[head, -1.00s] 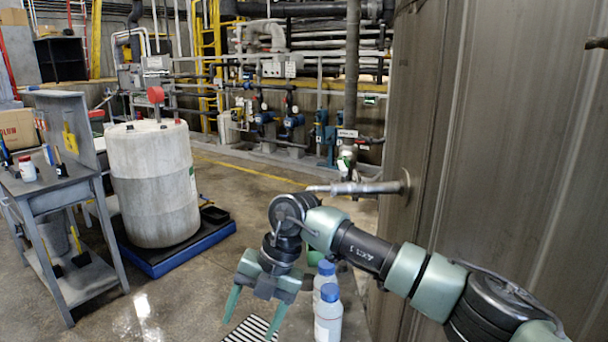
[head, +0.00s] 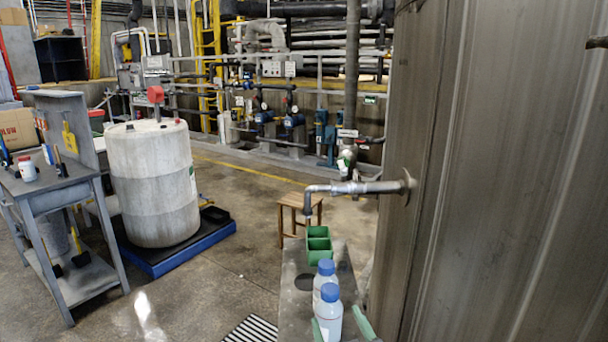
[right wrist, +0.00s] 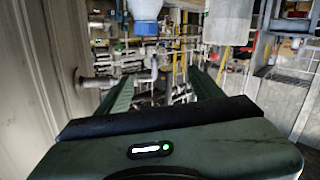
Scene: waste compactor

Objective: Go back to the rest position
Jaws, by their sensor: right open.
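My right gripper (head: 340,326) shows only as green fingertips at the bottom edge of the head view, beside the nearer bottle. In the right wrist view its two green fingers (right wrist: 162,74) are spread apart with nothing between them. Two white bottles with blue caps, the nearer (head: 329,315) and the farther (head: 325,275), stand upright on a narrow grey stand (head: 345,262). A blue-capped bottle (right wrist: 146,10) also shows at the top of the right wrist view. My left gripper is not in view.
A tap pipe (head: 355,188) juts from the large metal wall (head: 490,180) above a green divided box (head: 319,245). A wooden stool (head: 298,208) is behind it. A white drum (head: 153,185) on a blue pallet (head: 170,258) and a workbench (head: 60,185) are at left. Open floor lies between.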

